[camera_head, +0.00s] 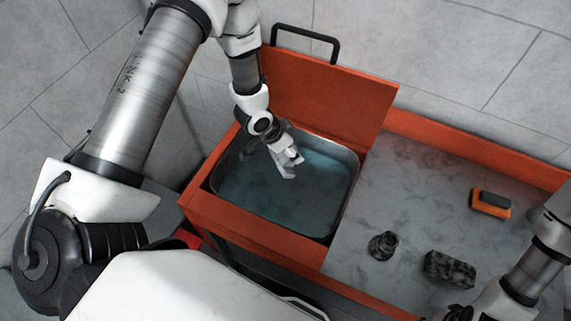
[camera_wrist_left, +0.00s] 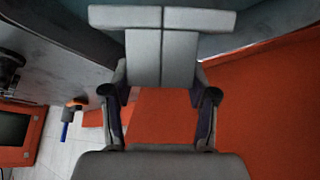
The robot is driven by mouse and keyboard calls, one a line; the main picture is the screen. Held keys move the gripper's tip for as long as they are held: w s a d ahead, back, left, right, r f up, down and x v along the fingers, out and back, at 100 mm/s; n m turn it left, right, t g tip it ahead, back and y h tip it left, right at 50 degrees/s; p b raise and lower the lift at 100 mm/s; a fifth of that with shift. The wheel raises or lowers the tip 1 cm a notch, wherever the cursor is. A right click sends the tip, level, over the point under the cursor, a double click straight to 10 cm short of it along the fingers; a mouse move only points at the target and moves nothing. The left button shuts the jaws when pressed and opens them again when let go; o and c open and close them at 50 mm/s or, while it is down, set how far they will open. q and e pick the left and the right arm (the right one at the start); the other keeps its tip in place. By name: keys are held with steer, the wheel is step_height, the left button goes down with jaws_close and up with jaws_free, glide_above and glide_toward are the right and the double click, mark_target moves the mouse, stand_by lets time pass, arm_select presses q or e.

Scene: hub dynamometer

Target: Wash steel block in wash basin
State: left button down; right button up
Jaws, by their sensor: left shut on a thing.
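The wash basin (camera_head: 245,200) is a metal tub of bluish water set in an orange frame, with its lid (camera_head: 325,95) raised behind it. My left gripper (camera_head: 290,163) points down over the water. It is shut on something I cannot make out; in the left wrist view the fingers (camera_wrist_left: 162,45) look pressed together. A dark, mottled block (camera_head: 450,268), perhaps the steel block, lies on the grey bench top, right of the basin. My right gripper (camera_head: 457,313) is at the bottom edge, near this block, mostly cut off; its opening cannot be told.
A small dark round part (camera_head: 383,245) stands on the bench top (camera_head: 410,185) between basin and block. An orange and black brush-like item (camera_head: 491,203) lies farther back. The lid's black handle (camera_head: 305,43) sticks up behind. The bench middle is clear.

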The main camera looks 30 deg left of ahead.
arm_select(q)
steer(key=shift+r, duration=0.15)
step_height(320, 180, up, 2)
steer(key=shift+r+p, duration=0.2)
steer(key=shift+p, duration=0.45)
steer(key=shift+r, duration=0.75)
steer(key=shift+s+f, duration=0.1)
